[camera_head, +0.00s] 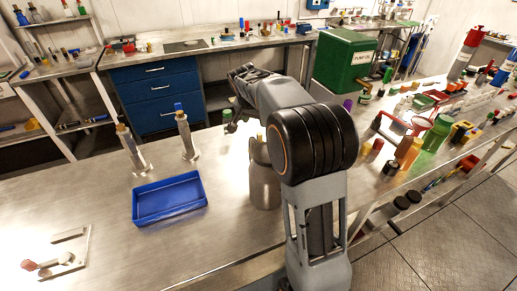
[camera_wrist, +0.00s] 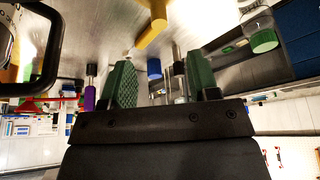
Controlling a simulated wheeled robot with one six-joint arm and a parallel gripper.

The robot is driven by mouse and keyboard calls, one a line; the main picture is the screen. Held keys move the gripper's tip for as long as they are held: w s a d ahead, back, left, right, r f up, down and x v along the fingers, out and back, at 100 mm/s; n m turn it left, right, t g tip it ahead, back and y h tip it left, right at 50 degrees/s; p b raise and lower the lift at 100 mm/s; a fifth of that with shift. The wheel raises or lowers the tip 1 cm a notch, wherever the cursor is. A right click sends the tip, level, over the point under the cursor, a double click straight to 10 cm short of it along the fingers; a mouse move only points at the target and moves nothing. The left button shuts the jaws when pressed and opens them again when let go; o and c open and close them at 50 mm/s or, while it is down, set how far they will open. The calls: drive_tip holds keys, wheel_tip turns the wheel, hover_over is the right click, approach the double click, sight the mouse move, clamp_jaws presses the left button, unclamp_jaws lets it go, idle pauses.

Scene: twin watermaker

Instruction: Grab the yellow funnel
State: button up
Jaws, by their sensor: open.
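I cannot make out a clear yellow funnel shape in either view. In the wrist view a yellow piece (camera_wrist: 150,28) shows at the top, beyond the fingertips; its full shape is cut off. My gripper (camera_head: 231,119) is over the far edge of the steel bench, partly hidden behind my arm. In the wrist view its green fingers (camera_wrist: 160,60) are apart, with nothing held between them.
A blue tray (camera_head: 170,216) lies on the steel bench, with two upright metal cylinders (camera_head: 187,138) behind it. A grey metal canister (camera_head: 264,184) stands beside my arm. Many small items crowd the right bench. The bench's left part is mostly clear.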

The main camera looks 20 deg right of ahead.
sight(259, 134)
drive_tip(key=p+x, duration=0.1)
drive_tip(key=x, duration=1)
drive_tip(key=shift+f, duration=0.25)
clamp_jaws()
